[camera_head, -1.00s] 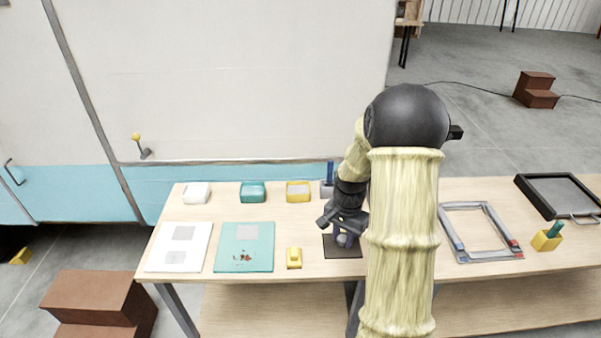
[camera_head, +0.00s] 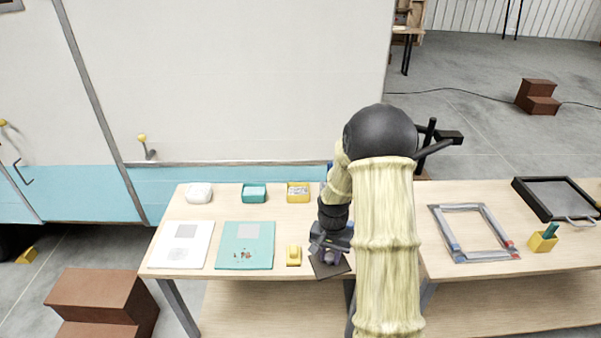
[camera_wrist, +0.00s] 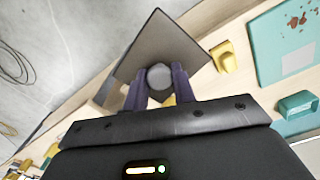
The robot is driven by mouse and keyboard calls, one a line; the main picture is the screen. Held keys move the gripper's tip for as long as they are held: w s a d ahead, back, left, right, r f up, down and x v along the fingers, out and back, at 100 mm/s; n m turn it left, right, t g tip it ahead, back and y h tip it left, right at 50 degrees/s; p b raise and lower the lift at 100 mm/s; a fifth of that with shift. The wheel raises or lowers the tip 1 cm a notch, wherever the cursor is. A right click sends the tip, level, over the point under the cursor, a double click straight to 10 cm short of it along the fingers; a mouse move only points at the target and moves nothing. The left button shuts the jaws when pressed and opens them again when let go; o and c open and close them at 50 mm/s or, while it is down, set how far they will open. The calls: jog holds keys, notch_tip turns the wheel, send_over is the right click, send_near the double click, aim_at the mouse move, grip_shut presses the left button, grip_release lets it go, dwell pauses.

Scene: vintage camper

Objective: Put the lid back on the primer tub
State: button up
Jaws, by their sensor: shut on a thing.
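A dark square lid (camera_head: 325,271) with a round grey knob is at the table's front edge, just left of my arm. It also shows in the wrist view (camera_wrist: 150,40), where the knob sits between my fingers. My gripper (camera_head: 331,251) is shut on the knob, its fingers on either side of it in the wrist view (camera_wrist: 158,82). The lid appears raised and turned relative to the table edge. I cannot make out the primer tub for certain; my arm hides part of the table behind the lid.
White (camera_head: 199,192), teal (camera_head: 254,193) and yellow (camera_head: 298,192) containers line the table's back left. A white board (camera_head: 165,255), a teal board (camera_head: 232,262) and a yellow block (camera_head: 293,256) lie in front. A grey frame (camera_head: 436,226) and black tray (camera_head: 520,195) lie right.

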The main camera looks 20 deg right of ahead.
jog(key=a+f+n, duration=0.8)
jog(key=a+f, duration=0.2)
jog(key=f, duration=0.2)
notch_tip(320, 180, down, 10)
jog(key=b, duration=1)
jog(key=shift+w, duration=0.15)
jog(key=shift+a, duration=0.1)
